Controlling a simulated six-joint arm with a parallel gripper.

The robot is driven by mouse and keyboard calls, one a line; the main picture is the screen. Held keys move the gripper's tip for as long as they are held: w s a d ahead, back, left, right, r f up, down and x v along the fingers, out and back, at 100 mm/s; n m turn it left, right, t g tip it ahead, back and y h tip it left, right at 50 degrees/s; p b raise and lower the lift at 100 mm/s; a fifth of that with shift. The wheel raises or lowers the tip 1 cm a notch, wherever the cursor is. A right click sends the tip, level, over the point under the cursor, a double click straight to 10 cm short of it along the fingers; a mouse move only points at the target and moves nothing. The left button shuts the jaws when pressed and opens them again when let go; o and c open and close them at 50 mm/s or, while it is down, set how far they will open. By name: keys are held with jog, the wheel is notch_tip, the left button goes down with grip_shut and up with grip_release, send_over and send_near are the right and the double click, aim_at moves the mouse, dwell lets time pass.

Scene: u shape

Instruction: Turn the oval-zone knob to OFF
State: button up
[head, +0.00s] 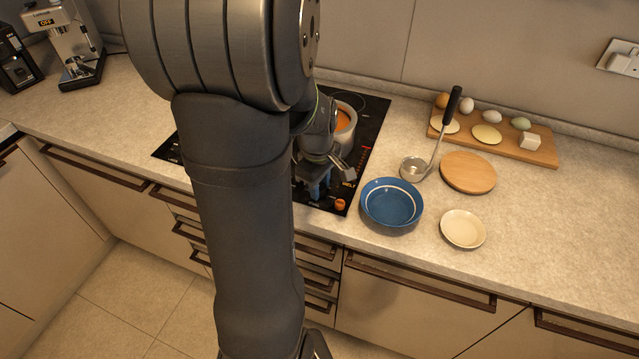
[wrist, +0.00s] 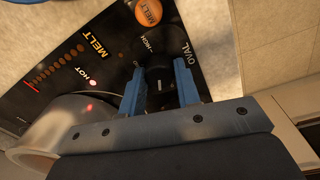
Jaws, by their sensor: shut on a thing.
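The black oval-zone knob (wrist: 158,75) sits on the black cooktop panel, next to the white word OVAL in the wrist view. My gripper (wrist: 159,82) is shut on it, with one blue finger on each side. The HIGH marking shows just past the knob. The fingers partly cover the knob and its other markings, so I cannot tell its setting. In the head view my gripper (head: 318,190) is over the front part of the cooktop (head: 372,128), and my arm hides the knob.
An orange knob (wrist: 148,12) is near the gripped one. A pot (head: 346,130) with orange contents stands behind my gripper and shows close by in the wrist view (wrist: 60,130). A blue bowl (head: 391,203), a ladle (head: 440,140) and a wooden board (head: 540,150) lie to the right.

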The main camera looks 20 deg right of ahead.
jog(key=shift+n, duration=2.3)
jog(key=o, duration=1)
jog(key=shift+r, duration=0.1)
jog(key=r, duration=1.7)
jog(key=shift+s+a+r, duration=0.15)
jog(key=shift+s+a, duration=0.05)
jog(key=shift+s, duration=0.2)
jog(key=f, duration=1.7)
jog(key=shift+w+d+f, duration=0.25)
jog(key=shift+w+f, duration=0.05)
jog(key=shift+w, duration=0.05)
